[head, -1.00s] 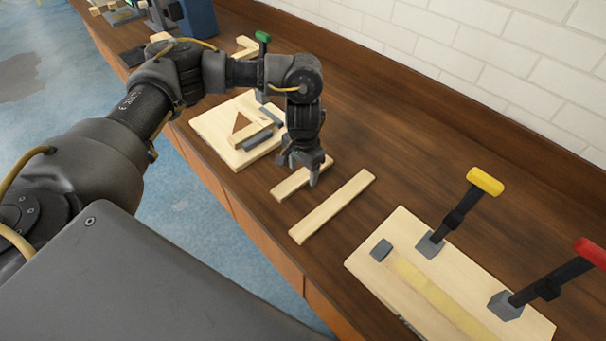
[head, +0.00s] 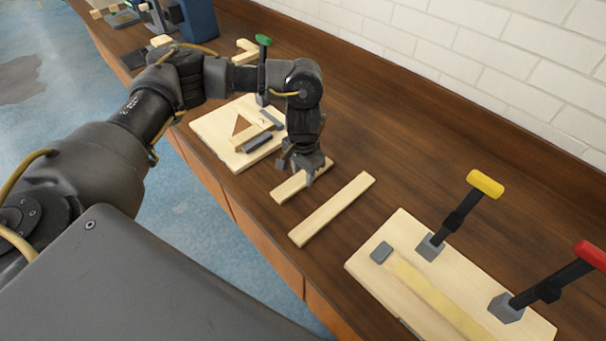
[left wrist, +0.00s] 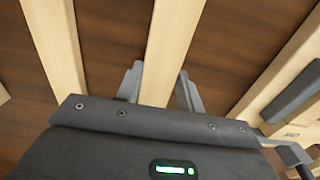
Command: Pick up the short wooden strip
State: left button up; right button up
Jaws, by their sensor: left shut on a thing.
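The short wooden strip (head: 289,188) lies on the brown bench, and its middle is partly hidden under my left gripper. My left gripper (head: 308,172) points down with its fingers on either side of the strip, shut on it. In the left wrist view the short strip (left wrist: 172,50) runs between the two grey fingers of the gripper (left wrist: 158,88). The strip appears to rest at bench level. A longer wooden strip (head: 332,209) lies beside it to the right, apart from the gripper, and also shows in the left wrist view (left wrist: 55,45). My right gripper is not in view.
A wooden board with a triangular cutout (head: 212,128) and a green-handled clamp (head: 263,42) stands to the left. A board (head: 408,225) with yellow-handled (head: 485,183) and red-handled (head: 590,252) clamps lies at the right. The bench behind the strips is clear.

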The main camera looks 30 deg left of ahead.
pick_arm(q)
notch_tip(320, 180, up, 3)
jog(key=shift+w+f+b, duration=0.1)
jog(key=shift+w+b, duration=0.05)
jog(key=shift+b, duration=0.2)
jog(key=s+r+b, duration=0.2)
jog(key=s+r, duration=0.8)
jog(key=s, duration=0.4)
jog(key=w+d+f+m, duration=0.2)
jog(key=w+f, duration=0.1)
jog(key=w, duration=0.4)
jog(key=shift+w+d+f, duration=0.25)
jog(key=shift+d+f, duration=0.15)
